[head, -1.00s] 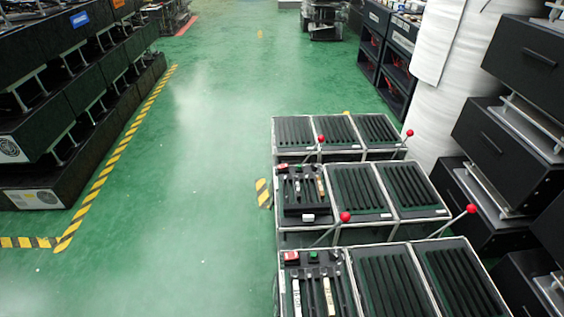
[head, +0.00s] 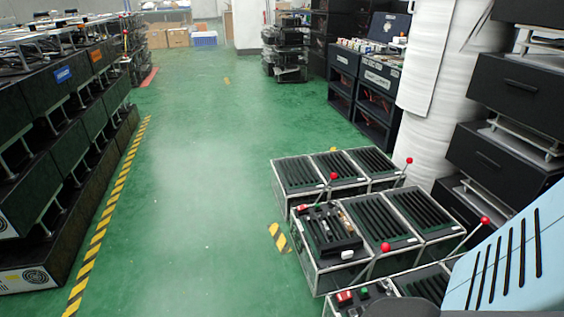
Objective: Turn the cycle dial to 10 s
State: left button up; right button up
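Three lever fixtures stand in a row on the right half of the head view: a near one (head: 417,285), a middle one (head: 384,222) and a far one (head: 335,172). Levers with red ball knobs rise by them, such as one knob (head: 386,247) by the near fixture. The middle fixture has a black control panel (head: 328,229) at its left. The near fixture shows a red button (head: 344,297) and a green button (head: 365,293), cut by the bottom edge. I cannot make out a cycle dial or its marks. Neither gripper is in view.
Black racks (head: 60,120) line the left behind yellow-black floor tape (head: 105,220). Black drawer units (head: 520,95) and a white wrapped column (head: 440,100) stand at the right. Green floor (head: 200,200) is free in the middle. My light blue body part covers the lower right.

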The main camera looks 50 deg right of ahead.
aim_at(331, 206)
jog(key=i+j, duration=0.15)
jog(key=i, duration=0.2)
jog(key=i+j, duration=0.15)
jog(key=i, duration=0.25)
jog(key=i+j, duration=0.15)
jog(key=i, duration=0.2)
jog(key=i+z, duration=0.25)
jog(key=z, duration=0.2)
jog(key=i+z, duration=0.25)
jog(key=z, duration=0.15)
jog(key=i+z, duration=0.25)
jog(key=z, duration=0.2)
jog(key=i+z, duration=0.15)
jog(key=z, duration=0.3)
jog(key=i+j+z, duration=0.1)
jog(key=z, duration=0.35)
jog(key=i+j+z, duration=0.2)
jog(key=z, duration=0.25)
jog(key=i+j+z, duration=0.15)
jog(key=z, duration=0.25)
jog(key=i+j+z, duration=0.4)
jog(key=i+l, duration=0.1)
jog(key=i, duration=0.35)
